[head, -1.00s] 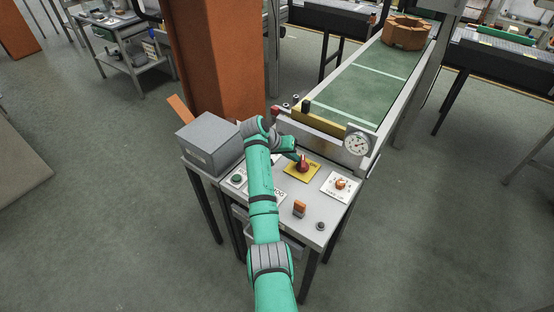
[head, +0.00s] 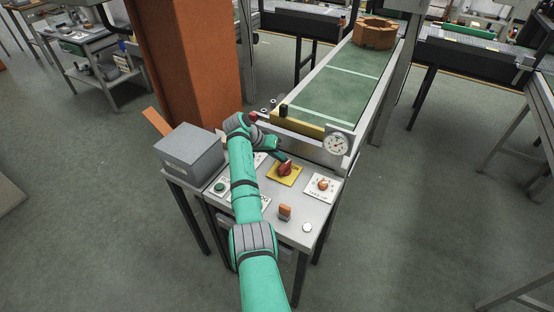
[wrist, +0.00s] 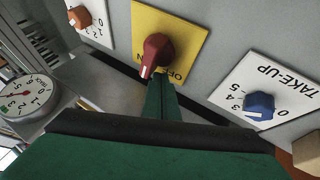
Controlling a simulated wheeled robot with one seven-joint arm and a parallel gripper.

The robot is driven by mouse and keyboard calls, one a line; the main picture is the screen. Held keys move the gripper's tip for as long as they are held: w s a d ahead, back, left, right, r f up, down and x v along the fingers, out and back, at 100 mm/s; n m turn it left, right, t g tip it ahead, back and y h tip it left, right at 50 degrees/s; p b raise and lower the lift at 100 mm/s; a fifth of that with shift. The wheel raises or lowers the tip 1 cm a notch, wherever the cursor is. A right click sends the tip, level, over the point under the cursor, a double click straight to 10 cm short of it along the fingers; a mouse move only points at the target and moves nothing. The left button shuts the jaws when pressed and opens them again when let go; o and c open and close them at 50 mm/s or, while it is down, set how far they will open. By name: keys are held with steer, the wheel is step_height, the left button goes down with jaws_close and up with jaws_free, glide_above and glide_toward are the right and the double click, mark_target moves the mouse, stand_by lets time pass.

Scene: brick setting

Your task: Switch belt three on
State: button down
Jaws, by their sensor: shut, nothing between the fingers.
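A red rotary knob (head: 285,169) sits on a yellow plate (head: 276,178) on the sloping control panel. In the wrist view the knob (wrist: 156,50) has a white mark pointing to the lower left, beside a partly hidden label. The letters OFF show to the right of it on the yellow plate (wrist: 190,40). My gripper (head: 284,158) is shut and empty, its fingertips at the knob. In the wrist view the gripper's tips (wrist: 161,80) overlap the knob's lower end; I cannot tell if they touch. The green belt (head: 335,85) carries an orange-brown ring-shaped part (head: 375,33).
An orange knob (head: 323,184), an orange switch (head: 285,212), a pale round lamp (head: 307,227) and a green button (head: 219,187) share the panel. A blue take-up knob (wrist: 259,104) is beside the yellow plate. A grey box (head: 190,150) and orange pillar (head: 190,60) stand left.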

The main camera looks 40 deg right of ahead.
steer(key=shift+s+d, duration=0.1)
steer(key=shift+d, duration=0.3)
steer(key=shift+s+d, duration=0.3)
steer(key=shift+d, duration=0.1)
stand_by(0.4)
steer(key=shift+w+r, duration=0.1)
steer(key=v, duration=1)
steer(key=shift+a+r, duration=0.2)
steer(key=shift+r, duration=0.05)
stand_by(0.5)
